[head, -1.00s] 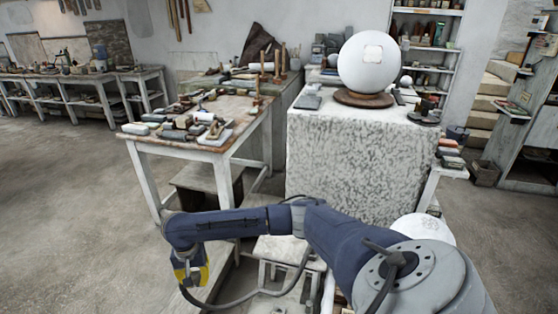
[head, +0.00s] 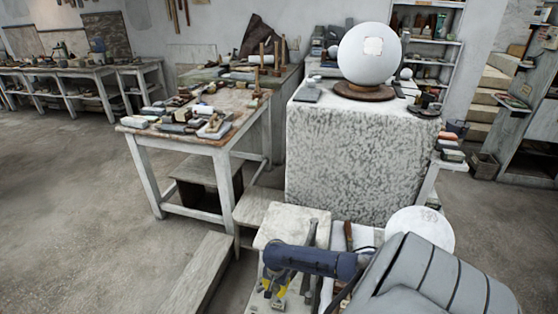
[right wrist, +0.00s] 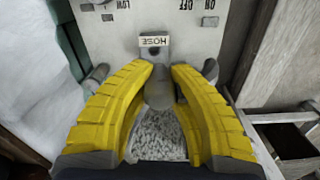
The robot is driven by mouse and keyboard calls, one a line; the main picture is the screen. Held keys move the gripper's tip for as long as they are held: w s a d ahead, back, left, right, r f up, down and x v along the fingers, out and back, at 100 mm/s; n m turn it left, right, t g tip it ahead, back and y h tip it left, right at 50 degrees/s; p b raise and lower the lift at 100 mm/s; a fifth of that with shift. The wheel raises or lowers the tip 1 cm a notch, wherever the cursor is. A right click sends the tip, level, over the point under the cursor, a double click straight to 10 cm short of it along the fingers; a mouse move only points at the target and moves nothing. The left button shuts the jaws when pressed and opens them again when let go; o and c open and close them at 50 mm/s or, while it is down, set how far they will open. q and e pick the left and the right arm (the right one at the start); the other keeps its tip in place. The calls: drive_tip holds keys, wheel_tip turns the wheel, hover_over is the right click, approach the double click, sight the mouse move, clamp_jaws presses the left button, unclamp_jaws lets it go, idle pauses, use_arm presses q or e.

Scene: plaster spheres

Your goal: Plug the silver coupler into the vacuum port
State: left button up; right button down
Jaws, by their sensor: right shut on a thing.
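My right gripper (head: 274,283) is low in front of the plastered block in the head view, over a pale surface. In the right wrist view its yellow fingers (right wrist: 161,78) are closed around a grey, tapered metal piece (right wrist: 159,92), which looks like the silver coupler. The coupler's far end meets or lies just in front of a grey bracket labelled HOSE (right wrist: 153,42) on a pale panel (right wrist: 190,20). The vacuum port itself is not clearly visible. I cannot tell whether the coupler touches it. My left gripper is out of view.
The panel bears ON, OFF and LOW markings, with dark knobs either side of the fingers. A white sphere (head: 369,57) stands on the plastered block (head: 350,160). A tool-covered table (head: 225,140) is to the left. Open floor (head: 70,220) lies at far left.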

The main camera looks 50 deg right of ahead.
sight(279, 304)
drive_tip(key=shift+s+d+f, duration=0.3)
drive_tip(key=shift+s+d, duration=0.1)
drive_tip(key=shift+s, duration=0.05)
drive_tip(key=shift+a+f, duration=0.1)
drive_tip(key=shift+f, duration=2.25)
drive_tip(key=shift+f, duration=1.6)
idle(0.4)
drive_tip(key=c, duration=1.3)
unclamp_jaws()
drive_tip(key=shift+r, duration=0.15)
drive_tip(key=shift+r, duration=1.8)
